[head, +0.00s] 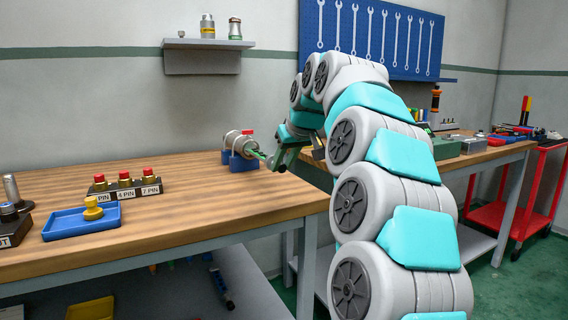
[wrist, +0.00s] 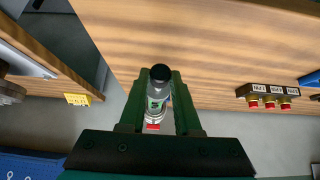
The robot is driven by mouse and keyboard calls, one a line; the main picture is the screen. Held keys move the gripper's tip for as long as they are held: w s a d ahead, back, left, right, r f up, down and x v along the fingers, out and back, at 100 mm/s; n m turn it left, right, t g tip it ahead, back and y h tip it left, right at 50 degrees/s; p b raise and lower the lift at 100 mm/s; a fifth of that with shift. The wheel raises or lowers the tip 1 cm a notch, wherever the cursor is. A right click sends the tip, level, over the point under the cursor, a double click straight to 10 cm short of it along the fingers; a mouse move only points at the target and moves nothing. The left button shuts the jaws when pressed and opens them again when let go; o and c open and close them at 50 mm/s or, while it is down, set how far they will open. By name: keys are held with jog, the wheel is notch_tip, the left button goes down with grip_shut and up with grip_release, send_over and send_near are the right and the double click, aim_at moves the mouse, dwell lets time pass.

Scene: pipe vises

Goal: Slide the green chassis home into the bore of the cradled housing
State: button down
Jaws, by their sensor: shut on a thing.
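The housing (head: 238,141), a silver cylinder with a red piece on top, lies in a blue cradle (head: 243,163) at the back right of the near bench. My gripper (head: 273,161) is at the right of the housing, shut on the green chassis (head: 262,155). The chassis reaches from the fingers to the housing's right end; I cannot tell how far it is inside the bore. In the wrist view, a grey cylindrical body with a black end and a green patch (wrist: 155,103) shows between the fingers (wrist: 158,80). The bore is not clearly visible.
Several red-topped plugs on a block (head: 124,187) and a blue tray (head: 80,221) with a yellow piece stand left on the bench. A shelf (head: 202,60) is on the wall. A second bench (head: 480,157) stands right. The bench middle is clear.

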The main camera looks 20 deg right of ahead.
jog(key=shift+w+a, duration=0.1)
jog(key=shift+w, duration=2.15)
jog(key=shift+w+r, duration=0.15)
jog(key=shift+w, duration=1.85)
jog(key=shift+w+a, duration=0.1)
jog(key=shift+w, duration=0.3)
